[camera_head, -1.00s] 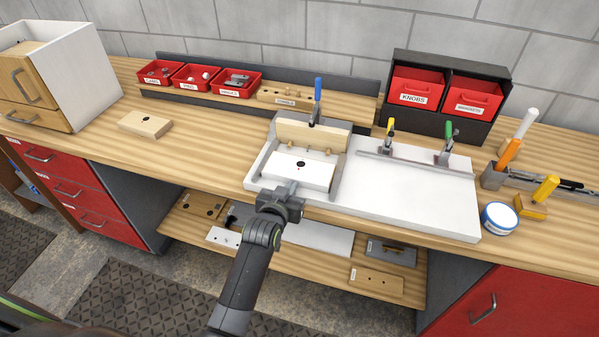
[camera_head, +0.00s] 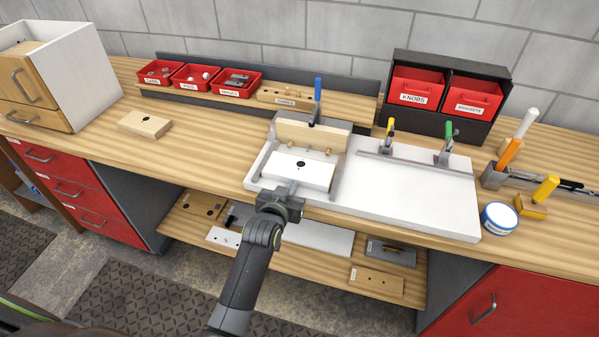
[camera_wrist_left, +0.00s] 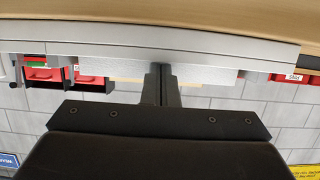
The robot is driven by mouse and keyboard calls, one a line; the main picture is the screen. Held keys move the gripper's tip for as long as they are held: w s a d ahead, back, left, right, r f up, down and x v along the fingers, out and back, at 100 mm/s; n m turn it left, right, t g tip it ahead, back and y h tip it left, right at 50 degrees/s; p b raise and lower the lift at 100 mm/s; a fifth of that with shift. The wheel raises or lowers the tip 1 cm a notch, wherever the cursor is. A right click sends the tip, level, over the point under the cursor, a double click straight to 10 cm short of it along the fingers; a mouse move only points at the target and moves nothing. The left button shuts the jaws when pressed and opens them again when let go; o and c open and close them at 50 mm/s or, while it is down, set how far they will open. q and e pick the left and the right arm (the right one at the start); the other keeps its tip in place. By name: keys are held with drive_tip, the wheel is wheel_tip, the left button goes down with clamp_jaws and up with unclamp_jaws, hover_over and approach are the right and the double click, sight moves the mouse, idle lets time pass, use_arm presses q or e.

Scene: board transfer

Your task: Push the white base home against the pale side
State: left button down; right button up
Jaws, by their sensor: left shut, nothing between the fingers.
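The white base (camera_head: 311,174) lies flat in the light-grey fixture (camera_head: 253,178), with a dark round mark on top. Behind it the pale side (camera_head: 312,136) stands upright on its edge, with wooden dowels (camera_head: 308,150) between the two. A narrow gap shows there; how far the dowels enter the base cannot be told. My left gripper (camera_head: 291,187) is shut and empty at the base's near edge; contact is hard to judge. In the left wrist view the shut fingers (camera_wrist_left: 161,84) meet a white edge (camera_wrist_left: 205,73). My right gripper is not in view.
A blue-handled clamp (camera_head: 317,100) stands behind the pale side. Yellow (camera_head: 390,130) and green (camera_head: 448,133) clamps stand on the white plate (camera_head: 415,195) at right. A loose wooden block (camera_head: 145,124) lies left on the bench. Red bins (camera_head: 237,84) line the back.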

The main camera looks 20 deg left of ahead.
sight(295, 176)
use_arm(q)
drive_tip(key=shift+w, duration=0.2)
drive_tip(key=shift+w+b, duration=0.4)
drive_tip(key=shift+w, duration=0.65)
drive_tip(key=shift+w+b, duration=0.3)
drive_tip(key=shift+w, duration=0.4)
drive_tip(key=shift+w, duration=0.15)
drive_tip(key=shift+w+d+b, duration=0.15)
drive_tip(key=shift+w+b, duration=0.35)
drive_tip(key=shift+w, duration=0.65)
